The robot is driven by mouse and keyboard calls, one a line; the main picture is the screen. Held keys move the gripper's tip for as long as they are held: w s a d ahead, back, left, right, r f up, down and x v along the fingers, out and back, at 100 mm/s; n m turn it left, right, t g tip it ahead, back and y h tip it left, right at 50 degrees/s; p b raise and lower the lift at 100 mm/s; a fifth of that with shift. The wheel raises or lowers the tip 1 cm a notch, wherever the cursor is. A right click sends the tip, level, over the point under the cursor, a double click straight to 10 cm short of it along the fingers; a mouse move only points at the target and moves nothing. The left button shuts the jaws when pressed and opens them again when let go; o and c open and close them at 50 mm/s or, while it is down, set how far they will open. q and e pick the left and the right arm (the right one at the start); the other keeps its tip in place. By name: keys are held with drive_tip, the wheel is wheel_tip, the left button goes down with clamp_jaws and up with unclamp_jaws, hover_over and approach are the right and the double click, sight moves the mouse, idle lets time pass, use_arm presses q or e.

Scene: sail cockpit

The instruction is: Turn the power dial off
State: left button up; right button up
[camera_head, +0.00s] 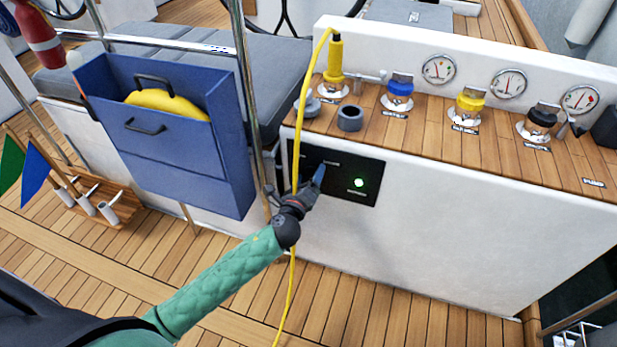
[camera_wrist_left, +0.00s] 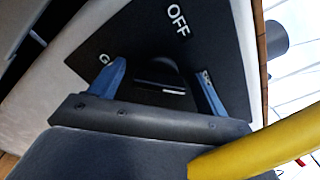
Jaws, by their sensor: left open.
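The black control panel (camera_head: 370,186) is on the white cockpit wall, with a lit green light (camera_head: 360,183). The dark power dial (camera_wrist_left: 160,82) shows in the left wrist view, with a pale mark across its face and a white OFF label (camera_wrist_left: 178,19) nearby. My left gripper (camera_head: 316,178) is at the panel and covers the dial in the head view. In the left wrist view its two blue fingers (camera_wrist_left: 160,92) are apart, one on each side of the dial; whether they touch it is unclear. My right gripper is not in view.
A yellow cable (camera_head: 294,240) hangs from a yellow plug (camera_head: 335,62) and crosses beside my left wrist; yellow also crosses the wrist view. A blue box (camera_head: 185,165) and a metal pole (camera_head: 247,85) stand left. Several valves and gauges line the wooden ledge (camera_head: 440,122) above.

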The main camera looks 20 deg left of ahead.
use_arm(q)
drive_tip(key=c, duration=1)
